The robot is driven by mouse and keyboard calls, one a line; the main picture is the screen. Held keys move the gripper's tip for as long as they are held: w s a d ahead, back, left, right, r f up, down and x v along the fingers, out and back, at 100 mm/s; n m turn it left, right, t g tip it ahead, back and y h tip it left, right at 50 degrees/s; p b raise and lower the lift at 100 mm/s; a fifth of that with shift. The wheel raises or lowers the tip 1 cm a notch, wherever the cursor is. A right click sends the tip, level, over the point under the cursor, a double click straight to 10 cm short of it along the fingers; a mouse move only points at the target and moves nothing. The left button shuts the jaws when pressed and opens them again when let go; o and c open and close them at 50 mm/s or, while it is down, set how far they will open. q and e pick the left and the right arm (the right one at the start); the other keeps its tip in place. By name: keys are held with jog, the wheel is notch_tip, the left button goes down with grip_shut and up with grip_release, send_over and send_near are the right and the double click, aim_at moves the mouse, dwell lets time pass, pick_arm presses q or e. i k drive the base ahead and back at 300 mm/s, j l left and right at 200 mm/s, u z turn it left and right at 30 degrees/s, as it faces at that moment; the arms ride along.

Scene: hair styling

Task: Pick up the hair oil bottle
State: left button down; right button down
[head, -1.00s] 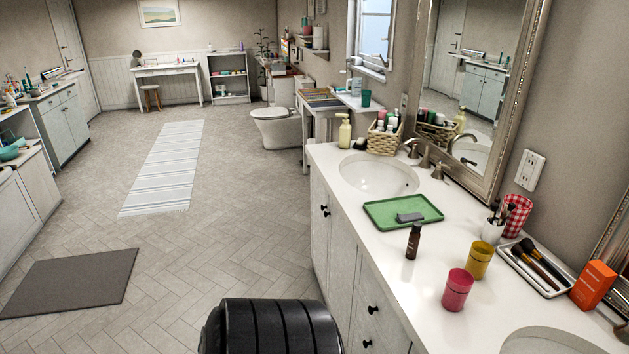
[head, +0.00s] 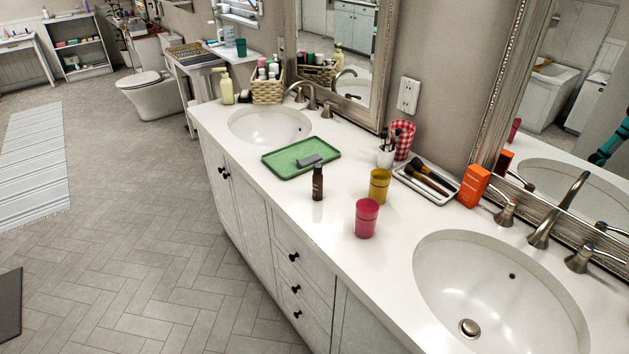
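A small dark brown bottle (head: 317,183), likely the hair oil bottle, stands upright on the white vanity counter (head: 290,215) in the head view. It is just in front of a green tray (head: 275,163) that holds a small grey block (head: 310,160). The yellow cup and pink cup stand to its right, apart from it. Any label on the bottle is too small to read. Neither of my grippers shows in the head view.
A yellow cup (head: 379,186) and a pink cup (head: 367,218) stand near the bottle. Behind are a brush tray (head: 427,184), a red checked cup (head: 404,140) and an orange box (head: 473,186). Sinks lie left (head: 270,124) and right (head: 500,290). Floor (head: 150,270) before the cabinet is clear.

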aim_at(317, 177)
jog(key=i+j+z, duration=0.15)
jog(key=i+j, duration=0.15)
jog(key=i+j+z, duration=0.1)
jog(key=i+j, duration=0.2)
jog(key=j, duration=0.2)
jog(key=i+j+z, duration=0.15)
jog(key=i+j, duration=0.15)
jog(key=j, duration=0.1)
